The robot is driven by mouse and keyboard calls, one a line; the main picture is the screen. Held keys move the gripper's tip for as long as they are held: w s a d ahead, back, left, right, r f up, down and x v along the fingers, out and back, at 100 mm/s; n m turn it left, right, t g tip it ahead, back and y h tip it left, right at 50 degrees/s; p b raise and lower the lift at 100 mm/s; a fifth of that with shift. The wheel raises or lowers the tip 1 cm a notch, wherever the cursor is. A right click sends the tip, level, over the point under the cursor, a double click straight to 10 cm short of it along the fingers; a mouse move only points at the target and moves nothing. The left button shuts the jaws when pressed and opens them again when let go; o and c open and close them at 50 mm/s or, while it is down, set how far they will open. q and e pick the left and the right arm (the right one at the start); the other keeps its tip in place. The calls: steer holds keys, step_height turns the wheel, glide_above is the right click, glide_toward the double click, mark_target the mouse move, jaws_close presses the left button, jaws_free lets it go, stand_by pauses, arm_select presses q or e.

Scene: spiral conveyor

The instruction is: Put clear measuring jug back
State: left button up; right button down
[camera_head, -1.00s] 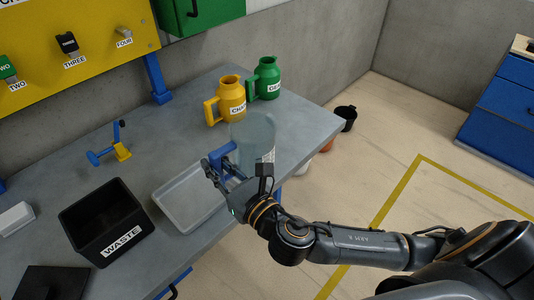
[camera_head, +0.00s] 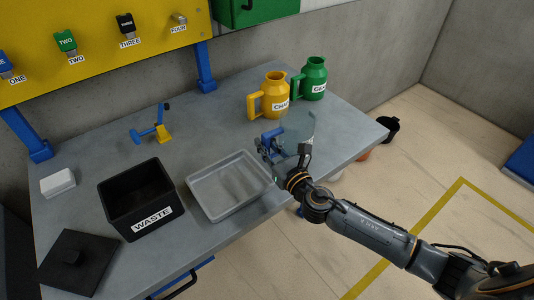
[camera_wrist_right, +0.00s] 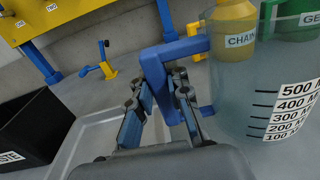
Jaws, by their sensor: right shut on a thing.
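The clear measuring jug (camera_head: 299,127) is at the right end of the grey workbench in the head view, in front of the yellow jug. In the right wrist view the jug (camera_wrist_right: 262,85) shows its volume marks and its blue handle (camera_wrist_right: 190,46). My right gripper (camera_head: 268,148) is shut on the blue handle; its fingers (camera_wrist_right: 160,108) lie on both sides of it in the wrist view. The jug looks upright. I cannot tell whether its base touches the bench. My left gripper is not in view.
A yellow jug (camera_head: 272,97) and a green jug (camera_head: 313,80) stand behind the clear jug. A grey tray (camera_head: 192,190), a black waste bin (camera_head: 107,199) and a blue-yellow tool (camera_head: 152,134) are to the left. The bench's right edge is close to the jug.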

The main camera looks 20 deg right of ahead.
steer(key=shift+w+d+f+b, duration=0.1)
steer(key=shift+w+f+b, duration=0.1)
steer(key=shift+f, duration=0.65)
steer(key=shift+w+d+f+b, duration=0.1)
steer(key=shift+f+b, duration=0.1)
steer(key=shift+f, duration=0.65)
steer(key=shift+f, duration=0.2)
steer(key=c, duration=1.3)
jaws_free()
steer(key=shift+f+b, duration=0.1)
steer(key=shift+b, duration=0.25)
steer(key=shift+d+b+v, duration=0.2)
steer(key=shift+b+v, duration=0.7)
steer(key=shift+v, duration=2.55)
steer(key=shift+d+b+v, duration=0.2)
steer(key=shift+b+v, duration=0.65)
steer(key=shift+v, duration=2.65)
